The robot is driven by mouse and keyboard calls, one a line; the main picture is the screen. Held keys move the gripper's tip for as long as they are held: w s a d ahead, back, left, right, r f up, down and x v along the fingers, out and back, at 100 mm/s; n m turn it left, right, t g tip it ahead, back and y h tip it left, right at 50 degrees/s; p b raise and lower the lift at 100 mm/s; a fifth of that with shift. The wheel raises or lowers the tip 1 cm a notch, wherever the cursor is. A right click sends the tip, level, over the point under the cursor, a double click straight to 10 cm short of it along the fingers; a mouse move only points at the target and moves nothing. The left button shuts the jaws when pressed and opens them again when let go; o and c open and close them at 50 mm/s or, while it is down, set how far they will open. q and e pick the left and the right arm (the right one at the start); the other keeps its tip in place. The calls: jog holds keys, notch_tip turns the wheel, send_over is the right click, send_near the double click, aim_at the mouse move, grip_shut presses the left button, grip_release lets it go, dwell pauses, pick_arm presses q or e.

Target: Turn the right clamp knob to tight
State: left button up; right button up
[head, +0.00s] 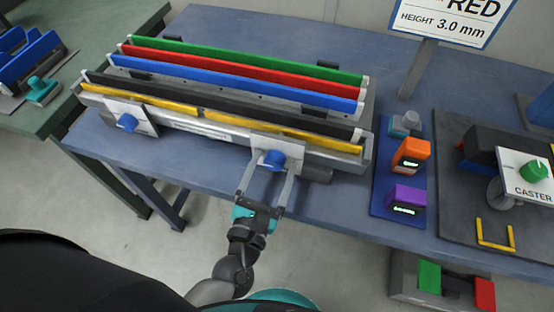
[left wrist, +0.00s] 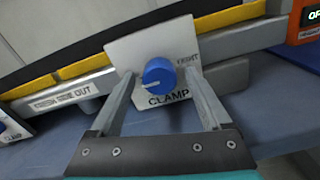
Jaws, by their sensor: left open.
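The right clamp knob (head: 274,159) is a blue round knob on a white plate at the front right of the long rail fixture. In the left wrist view the knob (left wrist: 158,77) has a white line pointing to the left. The plate (left wrist: 125,48) reads "CLAMP" below the knob and partly "TIGHT" at its upper right. My left gripper (head: 271,172) is open, its two fingers reaching toward the plate on either side of the knob. In the wrist view a gap shows between each finger and the knob. My right gripper is not in view.
A left clamp knob (head: 127,122) sits on the same fixture. Green, red, blue, black and yellow bars (head: 230,66) lie along it. A blue mat (head: 385,180) with orange and purple devices and a dark caster board (head: 450,215) stand to the right.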

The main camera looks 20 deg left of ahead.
pick_arm(q)
grip_shut()
dwell(0.7)
